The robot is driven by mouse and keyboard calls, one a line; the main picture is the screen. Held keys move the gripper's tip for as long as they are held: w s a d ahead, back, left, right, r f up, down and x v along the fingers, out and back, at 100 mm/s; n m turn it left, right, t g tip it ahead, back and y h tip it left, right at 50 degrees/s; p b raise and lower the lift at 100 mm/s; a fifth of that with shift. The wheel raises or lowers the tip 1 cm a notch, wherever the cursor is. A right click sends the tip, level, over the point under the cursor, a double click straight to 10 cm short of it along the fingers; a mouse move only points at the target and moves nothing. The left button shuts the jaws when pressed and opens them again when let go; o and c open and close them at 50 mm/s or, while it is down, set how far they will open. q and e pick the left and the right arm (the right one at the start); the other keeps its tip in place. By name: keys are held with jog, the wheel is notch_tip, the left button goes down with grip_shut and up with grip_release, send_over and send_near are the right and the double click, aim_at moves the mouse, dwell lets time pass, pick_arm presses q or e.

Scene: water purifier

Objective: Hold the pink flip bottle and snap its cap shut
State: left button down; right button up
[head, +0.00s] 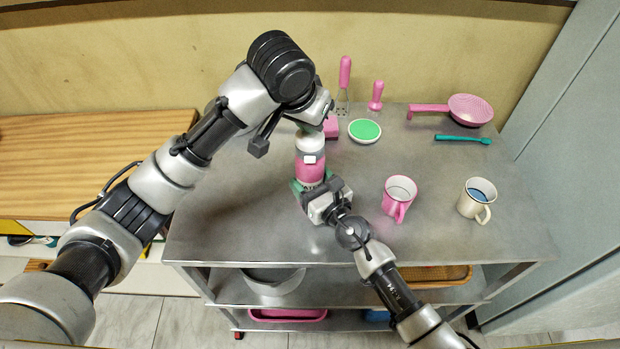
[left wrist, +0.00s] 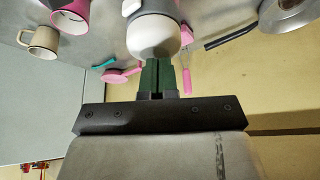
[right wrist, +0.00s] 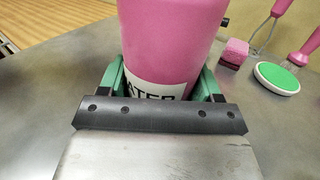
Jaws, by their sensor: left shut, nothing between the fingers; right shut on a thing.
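The pink flip bottle (head: 309,172) stands upright on the metal cart top, with a grey and white top (head: 309,143). My right gripper (head: 312,187) is shut around its lower body; the right wrist view shows green fingers on both sides of the pink body (right wrist: 172,45) and a partly hidden label. My left gripper (head: 322,128) is shut and empty at the bottle's top. In the left wrist view its closed green fingertips (left wrist: 160,62) are at the edge of the white rounded cap (left wrist: 153,37); I cannot tell if they touch it. Whether the cap is fully closed is unclear.
A pink mug (head: 399,197) and a cream mug (head: 476,198) stand to the right. A green-topped round dish (head: 365,130), a pink block (head: 331,128), pink-handled tools (head: 345,75), a pink strainer (head: 470,108) and a teal brush (head: 463,139) lie behind. The cart's front right is clear.

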pick_arm(q)
jog(key=shift+s+f, duration=0.25)
jog(key=shift+s, duration=0.15)
jog(key=shift+s+f, duration=0.1)
jog(key=shift+f, duration=0.1)
dwell(0.3)
jog(key=shift+r, duration=3.75)
pick_arm(e)
jog(key=o, duration=1.2)
jog(key=shift+s, duration=0.1)
